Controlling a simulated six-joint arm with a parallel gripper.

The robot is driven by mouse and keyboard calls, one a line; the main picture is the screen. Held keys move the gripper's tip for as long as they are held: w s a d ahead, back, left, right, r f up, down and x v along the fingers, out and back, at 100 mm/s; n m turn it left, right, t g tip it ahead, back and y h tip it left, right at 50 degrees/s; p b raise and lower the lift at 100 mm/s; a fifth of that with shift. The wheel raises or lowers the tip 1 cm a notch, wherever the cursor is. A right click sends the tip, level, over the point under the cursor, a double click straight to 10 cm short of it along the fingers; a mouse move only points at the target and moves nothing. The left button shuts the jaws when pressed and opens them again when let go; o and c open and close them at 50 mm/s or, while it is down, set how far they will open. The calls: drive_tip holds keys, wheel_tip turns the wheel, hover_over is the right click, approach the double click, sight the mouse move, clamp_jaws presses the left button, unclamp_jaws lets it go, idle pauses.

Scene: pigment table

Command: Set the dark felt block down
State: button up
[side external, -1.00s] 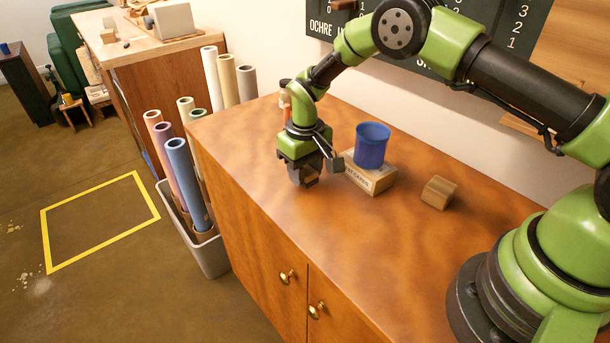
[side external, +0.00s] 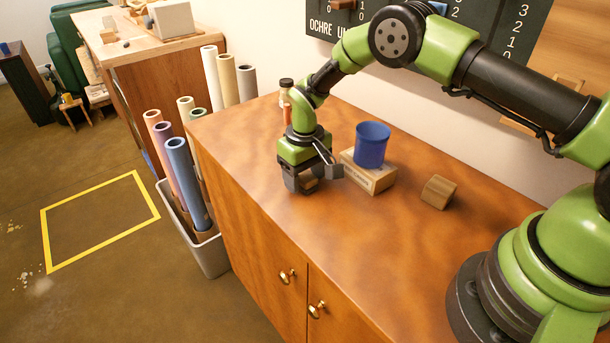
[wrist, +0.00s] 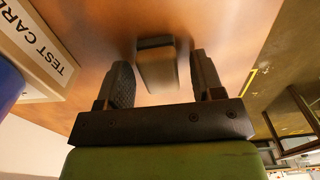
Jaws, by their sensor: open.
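The felt block (wrist: 157,70) sits between my fingers in the wrist view, with a dark strip along its far edge and a paler brownish face. It appears to rest on the orange-brown cabinet top (side external: 400,240). My gripper (wrist: 163,80) is open around it, with a clear gap on the right and a very narrow one on the left. In the side view, my gripper (side external: 314,180) is low over the cabinet's left part, and the block (side external: 308,184) is mostly hidden by the fingers.
A wooden box (side external: 372,182) labelled "TEST CARD" in the wrist view (wrist: 35,55) carries a blue cup (side external: 371,146), close right of my gripper. A small wooden block (side external: 438,192) lies farther right. A small bottle (side external: 286,87) stands behind my gripper. The cabinet front is clear.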

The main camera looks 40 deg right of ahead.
wheel_tip(320, 180, up, 12)
wheel_tip(320, 180, up, 9)
drive_tip(key=t, duration=0.1)
hover_over(305, 175)
drive_tip(key=s, duration=0.3)
drive_tip(key=s+d+r+m+t+y, duration=0.1)
drive_tip(key=s+r+m+t, duration=0.15)
drive_tip(key=s+r, duration=0.55)
drive_tip(key=s+r+m+t+y, duration=0.1)
drive_tip(key=s+t, duration=0.2)
drive_tip(key=s, duration=1.2)
drive_tip(key=shift+d+r+t, duration=0.3)
drive_tip(key=shift+d+t, duration=0.05)
drive_tip(key=shift+d, duration=0.05)
